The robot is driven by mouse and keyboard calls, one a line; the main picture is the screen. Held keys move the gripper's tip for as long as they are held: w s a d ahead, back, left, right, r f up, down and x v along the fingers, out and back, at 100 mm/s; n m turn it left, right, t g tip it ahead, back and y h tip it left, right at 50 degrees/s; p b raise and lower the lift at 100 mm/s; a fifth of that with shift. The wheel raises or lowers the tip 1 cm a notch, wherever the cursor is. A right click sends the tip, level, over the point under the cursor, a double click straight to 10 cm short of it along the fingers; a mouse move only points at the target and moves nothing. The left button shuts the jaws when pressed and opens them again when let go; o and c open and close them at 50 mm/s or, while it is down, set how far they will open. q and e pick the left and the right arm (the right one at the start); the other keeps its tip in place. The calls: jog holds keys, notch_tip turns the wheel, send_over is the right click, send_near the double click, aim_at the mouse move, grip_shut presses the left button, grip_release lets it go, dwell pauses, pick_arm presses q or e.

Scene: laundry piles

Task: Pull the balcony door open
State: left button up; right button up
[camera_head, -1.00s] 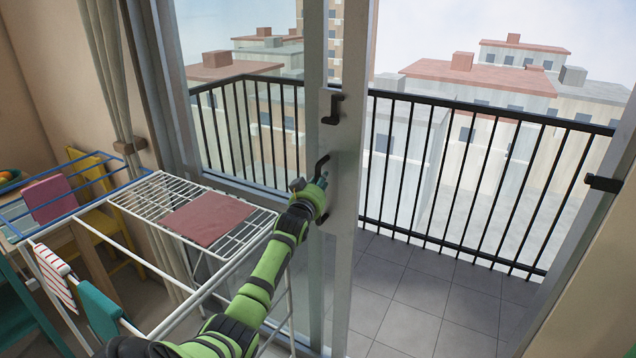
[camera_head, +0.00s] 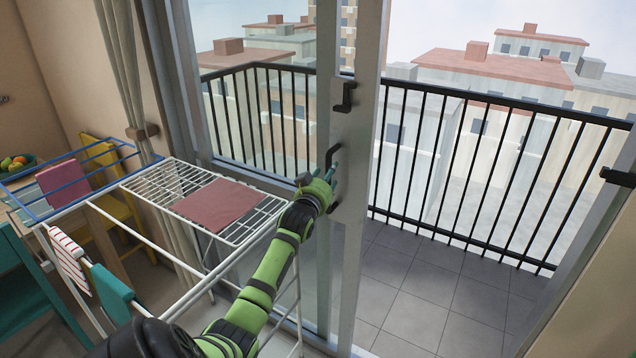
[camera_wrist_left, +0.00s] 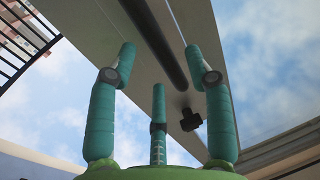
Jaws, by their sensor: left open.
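The balcony door (camera_head: 360,200) is a glass sliding panel with a grey frame, standing open with a wide gap to its right. Its black handle (camera_head: 333,155) is on the frame, below a black latch (camera_head: 346,97). My left gripper (camera_head: 326,186), at the end of the green arm, is at the lower part of the handle and partly hides it. In the left wrist view, its teal fingers (camera_wrist_left: 165,65) are open, with the black handle bar (camera_wrist_left: 160,45) passing between them. Contact cannot be told. My right gripper is not in view.
A white drying rack (camera_head: 160,185) with a folded red cloth (camera_head: 217,205) stands left of the door, close to my left arm. A black catch (camera_head: 618,177) is on the right jamb. Beyond the opening are balcony tiles (camera_head: 420,290) and a black railing (camera_head: 480,180).

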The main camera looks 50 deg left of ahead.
pick_arm(q)
jog(key=v, duration=0.9)
jog(key=shift+w, duration=0.1)
jog(key=s+d+f+m+g+h, duration=0.1)
jog(key=s+d+f+g+h, duration=0.3)
jog(key=f, duration=0.9)
jog(key=s+d+f+m+g, duration=0.15)
jog(key=d+f, duration=0.35)
jog(key=f, duration=0.7)
jog(key=s+d+f+m+g+h, duration=0.1)
jog(key=s+d+f+h, duration=0.3)
jog(key=f, duration=0.9)
jog(key=s+d+f+m+g, duration=0.1)
jog(key=s+d+f+g, duration=0.1)
jog(key=s+d+f, duration=0.5)
jog(key=s+d+f+m+g, duration=0.25)
jog(key=s+d+f, duration=0.25)
jog(key=s+f, duration=0.4)
jog(key=s+d+f+g, duration=0.2)
jog(key=s+d, duration=0.1)
jog(key=s, duration=0.6)
jog(key=s+d+f+m+g, duration=0.1)
jog(key=s+d, duration=0.3)
jog(key=s, duration=0.5)
jog(key=shift+s+f+g+h, duration=0.3)
jog(key=shift+f+g+h, duration=0.1)
jog(key=shift+f, duration=0.2)
